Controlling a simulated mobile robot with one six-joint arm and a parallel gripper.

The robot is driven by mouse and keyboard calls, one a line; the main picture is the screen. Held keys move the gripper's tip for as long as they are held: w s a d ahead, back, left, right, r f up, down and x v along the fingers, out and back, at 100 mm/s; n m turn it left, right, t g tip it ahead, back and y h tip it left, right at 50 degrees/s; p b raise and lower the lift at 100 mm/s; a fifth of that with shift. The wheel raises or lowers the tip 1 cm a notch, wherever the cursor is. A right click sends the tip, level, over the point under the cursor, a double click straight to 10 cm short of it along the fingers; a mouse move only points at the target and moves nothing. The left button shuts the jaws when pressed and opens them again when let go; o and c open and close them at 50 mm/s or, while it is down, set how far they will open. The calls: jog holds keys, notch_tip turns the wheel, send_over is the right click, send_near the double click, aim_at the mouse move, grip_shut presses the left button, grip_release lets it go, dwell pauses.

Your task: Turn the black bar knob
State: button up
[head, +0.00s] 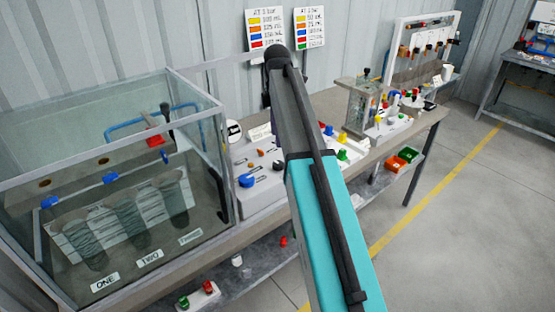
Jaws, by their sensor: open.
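I cannot single out the black bar knob with certainty. A white control panel (262,195) on the bench carries a blue knob (246,181), small orange knobs and small dark bar-like marks (278,166), too small to identify. My arm, teal and dark grey, crosses the middle of the view and hides the panel's right part. My gripper does not show. A black upright handle (166,112) stands by a red block (155,140) at the glass tank; I cannot tell whether it turns.
The large glass tank (225,190) fills the left, with several dark cylinders inside. More coloured knobs and a clear box (358,105) stand right along the bench. Red and green bins (402,160) sit on the lower shelf. The floor (455,235) at right is clear.

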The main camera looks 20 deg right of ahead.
aim_at(277, 164)
jog(key=shift+f+p, duration=1.3)
jog(key=shift+f, duration=4.4)
jog(key=c, duration=1.1)
jog(key=shift+o, duration=0.2)
